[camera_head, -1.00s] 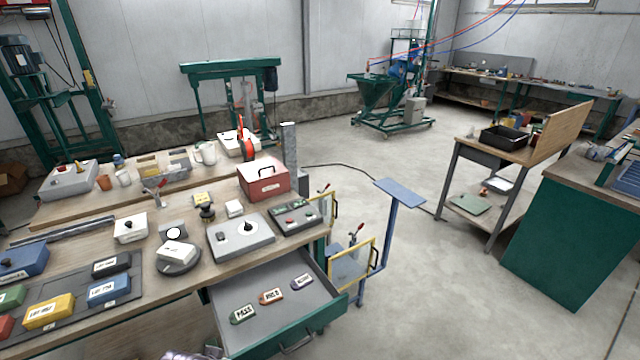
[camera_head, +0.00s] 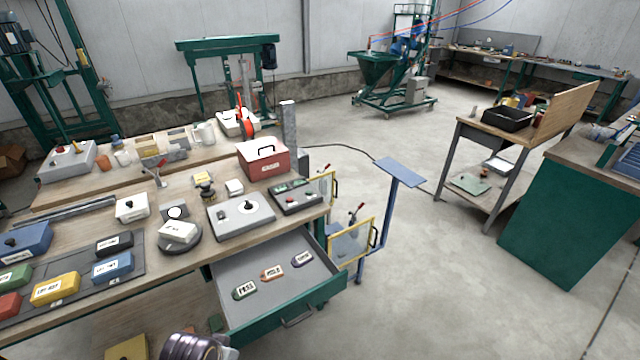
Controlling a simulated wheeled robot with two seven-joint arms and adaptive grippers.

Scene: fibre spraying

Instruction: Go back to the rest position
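Part of my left arm (camera_head: 192,345) shows at the bottom edge, below and left of the open drawer (camera_head: 325,301). Neither gripper's fingers are in the picture, so I cannot see whether they hold anything. The drawer stands pulled out of the workbench (camera_head: 330,212) and holds a green tag (camera_head: 244,291), an orange tag (camera_head: 271,273) and a purple tag (camera_head: 302,259), lying apart in a diagonal row.
The bench carries a red box (camera_head: 263,160), a grey control box (camera_head: 240,217) and several coloured blocks on a dark mat (camera_head: 128,269). A blue stand (camera_head: 399,172) and yellow-framed panels (camera_head: 352,243) stand right of the drawer. The floor (camera_head: 440,290) farther right is clear.

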